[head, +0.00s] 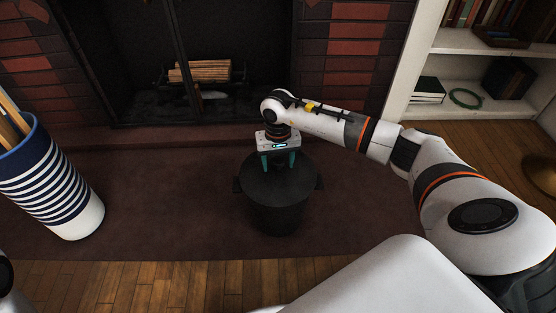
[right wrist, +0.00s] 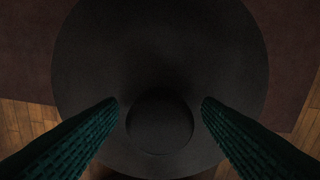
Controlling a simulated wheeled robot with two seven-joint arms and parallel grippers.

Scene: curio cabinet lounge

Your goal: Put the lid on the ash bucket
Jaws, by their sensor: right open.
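The dark ash bucket (head: 278,217) stands upright on the reddish-brown hearth, with a handle stub on each side. The dark round lid (head: 270,190) lies over its top in the head view. In the right wrist view the lid (right wrist: 160,50) fills the middle, with its round knob (right wrist: 160,124) between my fingers. My right gripper (head: 279,166) points down at the lid from above. It is open, its teal fingers on either side of the knob and apart from it. The right wrist view also shows the gripper (right wrist: 160,106). My left gripper is not in view.
A fireplace with a log grate (head: 200,75) is behind the bucket. A blue-and-white striped basket (head: 55,185) stands at the left. A white bookshelf (head: 470,70) is at the right. The hearth between basket and bucket is clear.

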